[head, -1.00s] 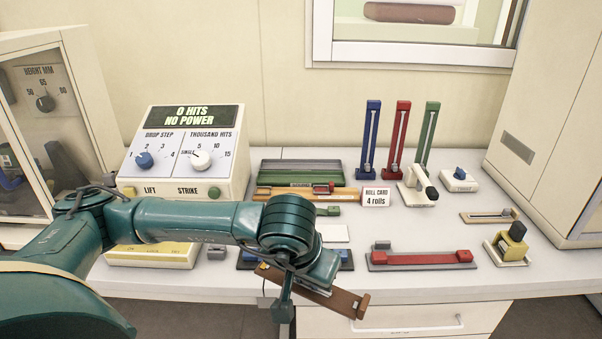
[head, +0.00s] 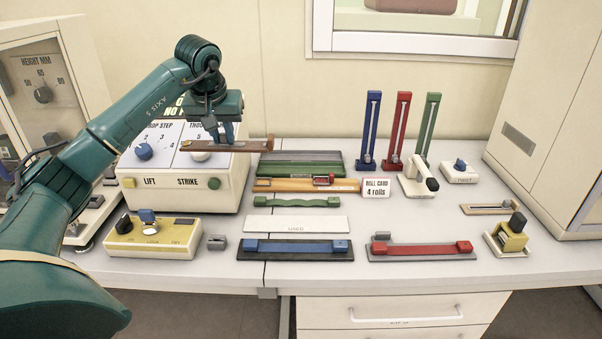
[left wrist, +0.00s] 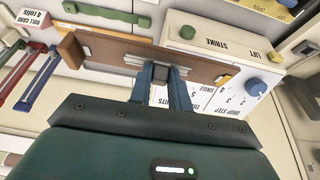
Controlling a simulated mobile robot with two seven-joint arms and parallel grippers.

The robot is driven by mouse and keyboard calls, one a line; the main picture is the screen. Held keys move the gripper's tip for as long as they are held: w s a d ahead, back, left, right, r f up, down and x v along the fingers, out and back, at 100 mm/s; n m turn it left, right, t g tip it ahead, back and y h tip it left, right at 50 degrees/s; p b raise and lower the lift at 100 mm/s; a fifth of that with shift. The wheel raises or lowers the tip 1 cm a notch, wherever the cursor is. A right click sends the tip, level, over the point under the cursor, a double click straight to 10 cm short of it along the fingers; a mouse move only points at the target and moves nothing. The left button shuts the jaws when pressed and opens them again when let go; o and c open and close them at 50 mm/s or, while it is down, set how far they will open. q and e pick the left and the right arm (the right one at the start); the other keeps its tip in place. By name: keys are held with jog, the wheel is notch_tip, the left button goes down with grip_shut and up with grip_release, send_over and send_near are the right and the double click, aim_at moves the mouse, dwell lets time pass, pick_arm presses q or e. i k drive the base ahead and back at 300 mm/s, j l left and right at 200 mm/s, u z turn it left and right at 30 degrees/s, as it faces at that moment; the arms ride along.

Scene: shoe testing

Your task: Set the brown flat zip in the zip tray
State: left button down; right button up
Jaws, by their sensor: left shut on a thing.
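My left gripper (head: 227,138) is shut on the brown flat zip (head: 245,147), a long brown strip with a pale metal piece. It holds the zip level, raised in front of the top of the drop-step control box. In the left wrist view the fingers (left wrist: 160,75) grip the brown strip (left wrist: 105,52) near its middle at the metal piece. A long green tray (head: 300,158) lies on the table at the back, just right of the zip; it may be the zip tray, but I cannot read a label. My right gripper is not in view.
The control box (head: 188,180) stands below the zip. An orange-brown strip (head: 290,185) lies in front of the green tray. Blue (head: 295,249) and red (head: 425,252) strips lie nearer the front. Upright coloured posts (head: 398,130) stand behind at right.

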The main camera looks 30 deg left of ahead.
aim_at(292, 171)
jog(key=i, duration=1)
